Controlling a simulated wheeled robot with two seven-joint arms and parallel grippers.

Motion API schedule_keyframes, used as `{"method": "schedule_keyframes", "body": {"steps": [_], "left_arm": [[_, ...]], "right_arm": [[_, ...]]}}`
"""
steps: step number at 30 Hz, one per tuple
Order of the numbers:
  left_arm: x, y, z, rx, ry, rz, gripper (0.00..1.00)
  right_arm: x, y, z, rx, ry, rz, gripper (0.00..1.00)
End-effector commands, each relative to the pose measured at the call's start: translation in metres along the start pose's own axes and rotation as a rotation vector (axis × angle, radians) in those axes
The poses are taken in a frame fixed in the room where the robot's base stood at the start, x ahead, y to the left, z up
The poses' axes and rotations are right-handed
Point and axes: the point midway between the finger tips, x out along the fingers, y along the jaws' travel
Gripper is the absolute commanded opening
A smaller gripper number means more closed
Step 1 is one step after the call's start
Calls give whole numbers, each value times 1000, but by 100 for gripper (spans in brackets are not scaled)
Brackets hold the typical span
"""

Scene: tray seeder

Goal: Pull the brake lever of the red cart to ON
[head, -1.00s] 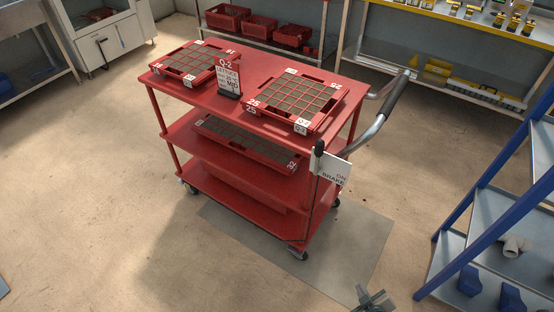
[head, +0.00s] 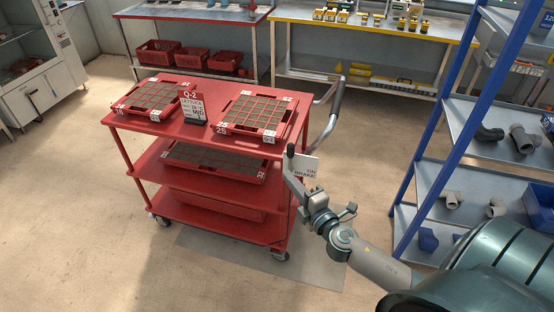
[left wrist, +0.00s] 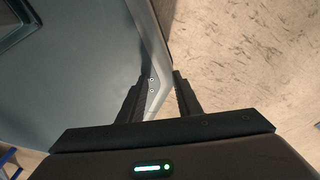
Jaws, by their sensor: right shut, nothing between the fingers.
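The red cart (head: 215,140) stands left of centre in the head view. Its brake lever (head: 291,150) has a black knob and rises upright at the cart's near right corner. A white sign (head: 308,167) reading ON and BRAKE is just right of it. My right gripper (head: 291,179) is shut and empty, its fingertips just below the knob and in front of the lever's shaft. I cannot tell whether they touch it. The lower lever is partly hidden by the gripper.
Red seed trays (head: 254,113) and a label stand (head: 192,107) sit on the cart's top. The cart's push handle (head: 333,112) curves up at its right. A blue-framed shelf (head: 433,130) with pipe fittings stands close on the right. Floor at left is open.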

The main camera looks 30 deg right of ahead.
Motion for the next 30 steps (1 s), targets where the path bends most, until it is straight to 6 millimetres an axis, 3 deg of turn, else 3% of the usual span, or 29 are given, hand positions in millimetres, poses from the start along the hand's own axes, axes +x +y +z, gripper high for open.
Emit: {"method": "schedule_keyframes", "body": {"steps": [14,22,30], "left_arm": [[-3,0,4,0,-9,0,31],[-12,-1,14,-1,-37,-1,31],[-22,-1,11,-1,-33,-1,31]], "right_arm": [[7,-1,0,3,-1,-3,0],[37,1,0,2,-2,-1,0],[77,1,0,2,-1,-2,0]]}}
